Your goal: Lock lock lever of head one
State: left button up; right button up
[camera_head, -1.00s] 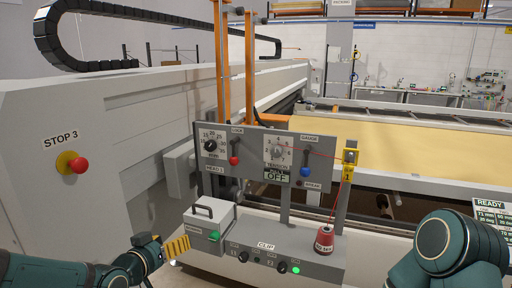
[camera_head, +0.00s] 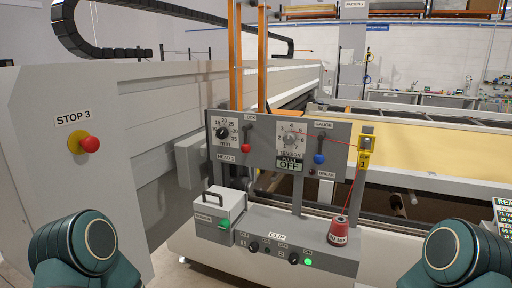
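The head one panel (camera_head: 268,150) is a grey board marked HEAD 1, at the middle of the head view. Its lock lever (camera_head: 246,138), under the label LOCK, is a dark stem with a red knob at its lower end, hanging down. To its left is a dial in mm (camera_head: 222,132), and to its right a tension dial (camera_head: 291,137) above a display reading OFF. A gauge lever (camera_head: 320,147) with a blue knob hangs down farther right. Only rounded teal links of my two arms show at the lower left and lower right; neither gripper is in view.
Below the panel stands a grey box with a handle (camera_head: 219,205) and a clip console (camera_head: 290,240) with knobs and a lit green button. A red thread cone (camera_head: 338,231) stands on it, its thread running to a yellow guide (camera_head: 365,150). A red stop button (camera_head: 90,144) is at left.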

aim_at(245, 148)
jog(key=i, duration=0.4)
jog(key=u, duration=1.6)
jog(key=l, duration=0.1)
